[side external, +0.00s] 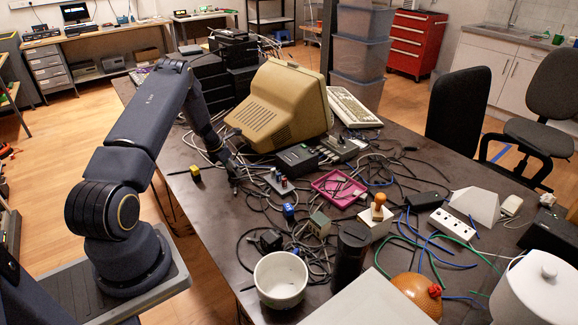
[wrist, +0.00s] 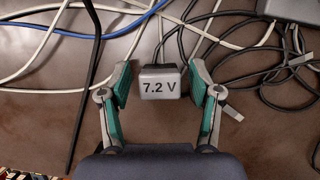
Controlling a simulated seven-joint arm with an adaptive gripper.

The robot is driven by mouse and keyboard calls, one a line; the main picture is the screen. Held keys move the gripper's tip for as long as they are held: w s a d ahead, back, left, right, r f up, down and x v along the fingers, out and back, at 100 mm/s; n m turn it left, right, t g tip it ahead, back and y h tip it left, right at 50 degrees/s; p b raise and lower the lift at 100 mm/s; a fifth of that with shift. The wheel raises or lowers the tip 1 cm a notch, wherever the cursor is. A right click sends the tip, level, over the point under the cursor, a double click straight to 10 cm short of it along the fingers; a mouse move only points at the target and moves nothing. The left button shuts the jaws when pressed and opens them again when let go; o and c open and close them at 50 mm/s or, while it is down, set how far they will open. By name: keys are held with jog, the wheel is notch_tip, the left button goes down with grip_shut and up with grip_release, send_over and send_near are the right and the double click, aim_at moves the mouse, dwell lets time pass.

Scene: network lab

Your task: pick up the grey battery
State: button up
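The grey battery (wrist: 160,74), a small block marked "7.2 V", rests on the dark tabletop in the wrist view. My gripper (wrist: 160,88) is open, with one finger on each side of the battery. A narrow gap shows between the battery and each teal finger pad, so it is not held. In the side external view my gripper (side external: 235,187) is low over the table, left of the beige monitor. I cannot make out the battery in that view; the gripper and cables hide or crowd that spot.
Dark and white cables (wrist: 235,50) lie around and behind the battery. A grey box (wrist: 288,8) is at the wrist view's upper right. In the side external view, the beige monitor (side external: 285,98), pink tray (side external: 338,187) and yellow-black block (side external: 195,173) surround the gripper. Bare tabletop (side external: 218,228) lies in front.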

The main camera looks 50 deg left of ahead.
grip_shut()
dwell(0.3)
jog(key=shift+r, duration=0.1)
